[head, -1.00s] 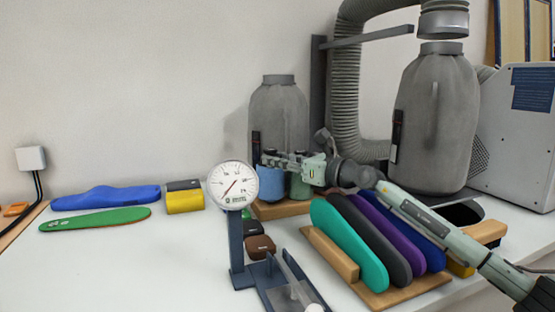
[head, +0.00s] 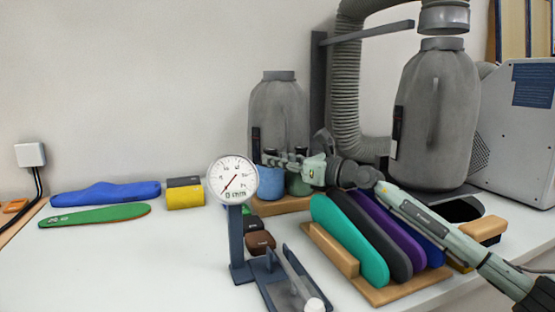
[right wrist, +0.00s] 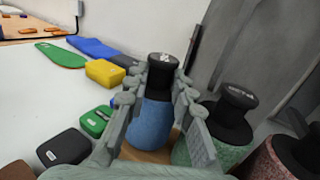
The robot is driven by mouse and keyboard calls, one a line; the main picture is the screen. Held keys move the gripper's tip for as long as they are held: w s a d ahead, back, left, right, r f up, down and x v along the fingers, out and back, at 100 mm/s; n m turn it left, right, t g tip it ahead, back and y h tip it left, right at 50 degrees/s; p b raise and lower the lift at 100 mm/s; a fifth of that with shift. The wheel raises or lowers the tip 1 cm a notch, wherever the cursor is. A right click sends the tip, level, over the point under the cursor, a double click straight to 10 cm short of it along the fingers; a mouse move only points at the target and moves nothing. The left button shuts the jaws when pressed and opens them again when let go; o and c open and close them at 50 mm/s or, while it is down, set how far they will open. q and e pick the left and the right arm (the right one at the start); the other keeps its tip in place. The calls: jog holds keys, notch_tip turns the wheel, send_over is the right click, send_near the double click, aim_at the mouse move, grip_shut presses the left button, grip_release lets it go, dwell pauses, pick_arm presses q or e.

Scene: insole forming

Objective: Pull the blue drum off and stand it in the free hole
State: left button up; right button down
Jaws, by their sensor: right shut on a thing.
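The blue drum (head: 270,183) has a black knob-like top and stands upright at the left end of a wooden base (head: 283,206). My right gripper (head: 285,159) reaches in from the right in the head view. A green drum (right wrist: 197,150) stands close beside it, and a reddish drum (right wrist: 262,164) beyond that. I cannot make out a free hole. My left gripper is not in view.
A dial gauge on a stand (head: 233,182) stands in front of the drums. A wooden rack of coloured insoles (head: 400,291) is at right front. Grey bottle-shaped vessels (head: 436,115) stand behind. The table's left front is clear.

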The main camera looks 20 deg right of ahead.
jog(key=c, duration=1)
grip_release()
jog(key=shift+o, duration=0.2)
jog(key=shift+r, duration=0.1)
jog(key=shift+s+r+p, duration=0.15)
jog(key=shift+r+p, duration=0.85)
jog(key=shift+r, duration=0.1)
jog(key=shift+s+r, duration=0.15)
jog(key=shift+r, duration=0.75)
jog(key=shift+s+r, duration=0.1)
jog(key=shift+r, duration=0.8)
